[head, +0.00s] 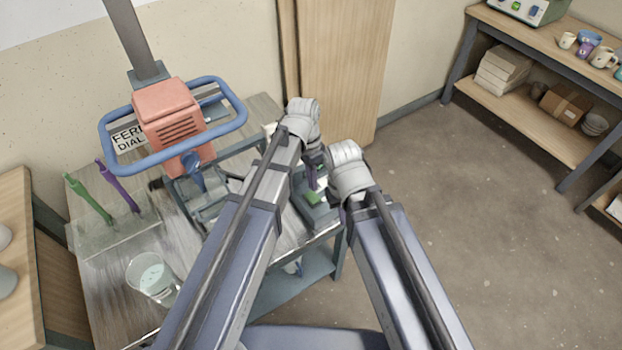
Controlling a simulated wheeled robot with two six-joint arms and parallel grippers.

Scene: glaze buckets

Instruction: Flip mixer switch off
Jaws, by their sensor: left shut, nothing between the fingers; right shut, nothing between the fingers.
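The mixer (168,110) has a salmon-red motor housing with a blue ring handle (108,143) around it, at the left of the head view. A small dark box with a green face (314,198) sits at the right edge of the cart; it may be the switch box, but its lever position cannot be made out. My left gripper (316,177) points down just above this box, shut and empty. Whether it touches the box is unclear. My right gripper (333,218) is beside the box, lower in the picture, shut and mostly hidden by its wrist.
The cart (110,275) carries a rack with green (88,190) and purple (118,187) tools and a clear beaker (152,276) of pale liquid. A wooden panel (345,65) stands behind. Shelves (530,120) with mugs and a carton are far right. The floor between is clear.

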